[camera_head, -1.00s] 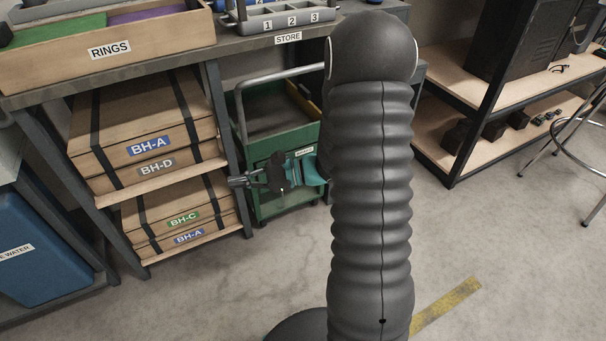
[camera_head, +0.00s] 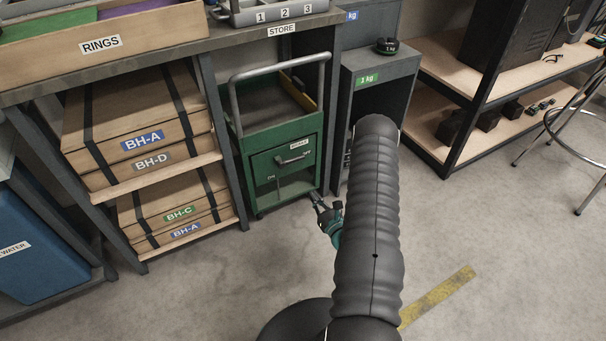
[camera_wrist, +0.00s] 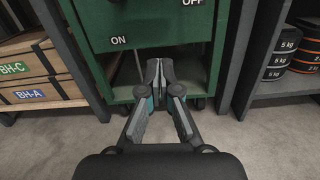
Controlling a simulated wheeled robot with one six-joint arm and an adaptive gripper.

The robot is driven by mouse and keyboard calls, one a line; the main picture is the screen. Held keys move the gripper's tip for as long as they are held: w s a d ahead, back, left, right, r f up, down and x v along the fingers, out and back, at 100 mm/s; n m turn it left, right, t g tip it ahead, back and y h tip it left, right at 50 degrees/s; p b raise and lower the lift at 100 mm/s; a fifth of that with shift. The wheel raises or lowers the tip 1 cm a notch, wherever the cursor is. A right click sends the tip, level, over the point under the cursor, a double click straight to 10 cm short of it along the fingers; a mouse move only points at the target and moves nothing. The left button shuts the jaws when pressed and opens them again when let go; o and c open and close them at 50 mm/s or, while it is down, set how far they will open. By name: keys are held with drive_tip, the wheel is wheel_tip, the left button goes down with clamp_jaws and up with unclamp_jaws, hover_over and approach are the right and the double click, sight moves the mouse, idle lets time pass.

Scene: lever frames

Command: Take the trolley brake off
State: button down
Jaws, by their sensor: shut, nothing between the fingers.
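The green trolley (camera_head: 262,137) stands between the shelf of boxes and the grey cabinet, with a grey push handle and a drawer front. In the wrist view its green front (camera_wrist: 165,22) fills the upper middle, with an ON mark (camera_wrist: 118,40) at lower left and an OFF mark (camera_wrist: 192,3) at upper right. My gripper (camera_head: 313,194) is low at the trolley's lower right front. In the wrist view my gripper (camera_wrist: 158,66) is shut and empty, its tips before the trolley's lower opening; contact is unclear.
Boxes on a shelf (camera_head: 137,193) stand close left of the trolley. The grey cabinet (camera_head: 385,66) is close on its right; the wrist view shows black weights (camera_wrist: 278,58) there. A stool (camera_head: 560,120) is at far right. The floor in front is clear.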

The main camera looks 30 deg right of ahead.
sight(292, 161)
drive_tip(key=w+r+p, duration=0.1)
drive_tip(key=w+r, duration=0.3)
drive_tip(key=w, duration=0.6)
drive_tip(key=shift+w+r, duration=0.15)
drive_tip(key=shift+w, duration=0.15)
